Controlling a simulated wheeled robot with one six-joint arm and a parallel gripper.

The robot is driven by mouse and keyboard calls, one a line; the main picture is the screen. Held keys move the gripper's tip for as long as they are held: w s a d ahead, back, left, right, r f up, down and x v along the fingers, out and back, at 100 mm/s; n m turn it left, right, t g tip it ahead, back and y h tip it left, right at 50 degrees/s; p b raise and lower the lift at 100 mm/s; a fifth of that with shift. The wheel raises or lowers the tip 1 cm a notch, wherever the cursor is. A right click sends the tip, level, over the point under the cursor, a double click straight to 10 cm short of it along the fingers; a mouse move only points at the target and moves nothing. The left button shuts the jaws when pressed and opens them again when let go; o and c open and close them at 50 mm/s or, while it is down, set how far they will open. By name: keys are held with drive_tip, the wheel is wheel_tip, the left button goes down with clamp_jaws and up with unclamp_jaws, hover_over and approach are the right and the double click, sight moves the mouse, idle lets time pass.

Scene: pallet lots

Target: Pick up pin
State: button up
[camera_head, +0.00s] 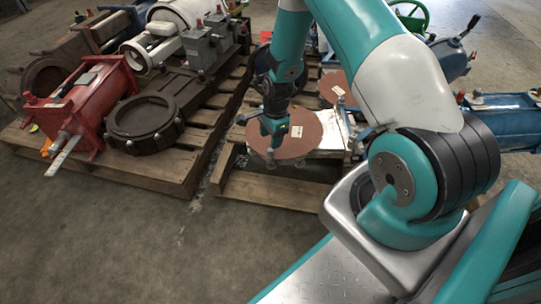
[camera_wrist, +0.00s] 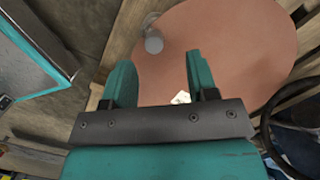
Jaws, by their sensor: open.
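In the wrist view a small grey metal piece with a rounded end, which looks like the pin (camera_wrist: 153,43), lies at the left edge of a round reddish-brown disc (camera_wrist: 235,45). My gripper (camera_wrist: 157,62) is open above the disc, its two teal fingers apart with nothing held between them. The pin appears just beyond the fingertips, roughly in line with the gap. In the head view my gripper (camera_head: 272,152) points down over the left part of the disc (camera_head: 312,140).
The disc lies on a wooden pallet (camera_head: 270,190). A second disc (camera_head: 338,88) is behind it. On the left pallet (camera_head: 165,168) stand a red machine part (camera_head: 95,98), a dark ring-shaped casting (camera_head: 145,122) and grey valves. Concrete floor (camera_head: 110,240) is free in front.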

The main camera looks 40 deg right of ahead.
sight(271, 154)
drive_tip(key=f+b, duration=0.2)
drive_tip(key=f, duration=0.1)
drive_tip(key=f+b, duration=0.1)
drive_tip(key=f, duration=0.1)
drive_tip(key=shift+s+a, duration=0.25)
drive_tip(key=shift+s, duration=0.1)
clamp_jaws()
drive_tip(key=shift+r, duration=0.15)
